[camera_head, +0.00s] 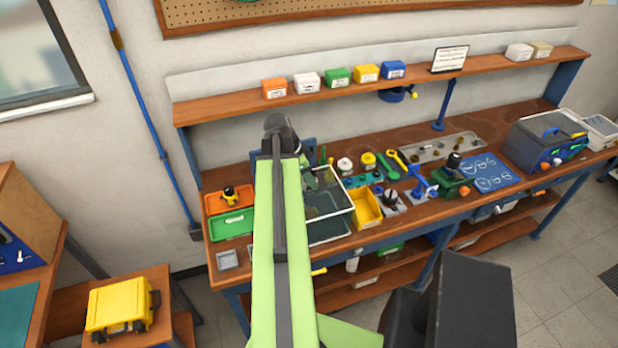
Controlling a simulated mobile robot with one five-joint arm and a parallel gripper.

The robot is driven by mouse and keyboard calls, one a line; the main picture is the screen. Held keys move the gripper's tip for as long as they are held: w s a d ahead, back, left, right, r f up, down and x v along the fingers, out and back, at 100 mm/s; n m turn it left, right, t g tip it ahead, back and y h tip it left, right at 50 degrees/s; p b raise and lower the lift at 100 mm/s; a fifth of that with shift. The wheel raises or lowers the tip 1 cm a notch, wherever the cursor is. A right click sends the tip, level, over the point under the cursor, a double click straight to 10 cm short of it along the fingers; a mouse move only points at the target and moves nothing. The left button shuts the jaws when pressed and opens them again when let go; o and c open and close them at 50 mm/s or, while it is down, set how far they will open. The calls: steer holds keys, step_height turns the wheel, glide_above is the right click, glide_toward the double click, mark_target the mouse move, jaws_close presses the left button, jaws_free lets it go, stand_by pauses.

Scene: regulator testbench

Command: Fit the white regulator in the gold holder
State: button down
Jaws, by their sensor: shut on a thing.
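My light green arm (278,240) reaches up over the bench's left half, its dark upper joint (279,133) in front of the wall. My gripper cannot be made out; the arm covers the space behind it. A small white round part (345,164) stands on the bench right of the arm, beside a yellow one (368,160). The white part may be the white regulator, but its details are too small to tell. No gold holder can be told apart with certainty among the small fittings.
A white-rimmed tray (351,208) and a yellow bin (367,208) stand close right of my arm. Orange (217,203) and green (232,224) trays lie left.

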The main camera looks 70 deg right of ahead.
step_height(320, 180, down, 9)
steer(key=b, duration=0.9)
stand_by(6.7)
